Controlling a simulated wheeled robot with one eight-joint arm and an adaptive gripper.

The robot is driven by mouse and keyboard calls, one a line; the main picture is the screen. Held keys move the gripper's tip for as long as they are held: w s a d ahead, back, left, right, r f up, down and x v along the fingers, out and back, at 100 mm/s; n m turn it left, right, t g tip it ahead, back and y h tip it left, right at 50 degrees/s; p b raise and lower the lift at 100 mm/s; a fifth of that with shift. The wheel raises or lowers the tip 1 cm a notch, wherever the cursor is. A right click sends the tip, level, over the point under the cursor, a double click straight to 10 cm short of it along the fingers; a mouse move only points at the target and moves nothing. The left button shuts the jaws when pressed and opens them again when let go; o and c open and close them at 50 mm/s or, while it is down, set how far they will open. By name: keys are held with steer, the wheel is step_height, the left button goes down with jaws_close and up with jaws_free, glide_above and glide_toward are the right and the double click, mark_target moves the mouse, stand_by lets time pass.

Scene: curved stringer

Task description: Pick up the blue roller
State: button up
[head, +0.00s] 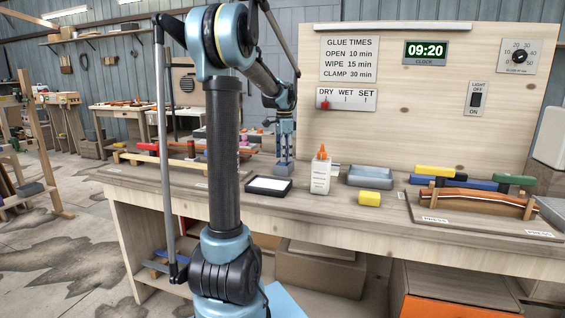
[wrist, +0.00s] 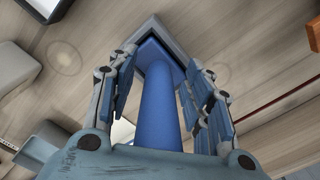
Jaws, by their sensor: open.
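The blue roller (wrist: 161,112) shows in the wrist view as a blue cylinder with a wider blue end, pointing away from the camera over a grey square base (wrist: 158,27). My gripper (wrist: 160,78) is open, with one finger on each side of the roller. Gaps show between the fingers and the cylinder, and I see no firm contact. In the head view my gripper (head: 285,140) points down above a grey block (head: 284,168) on the bench. The roller is too small and too covered by the fingers to make out there.
A black-rimmed tray (head: 268,186) and white glue bottle (head: 320,174) stand close to the gripper. The bench front (head: 420,233) is mostly clear.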

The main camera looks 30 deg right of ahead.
jaws_close()
steer(key=shift+r, duration=0.1)
step_height(320, 180, up, 18)
steer(key=shift+f, duration=0.1)
stand_by(0.6)
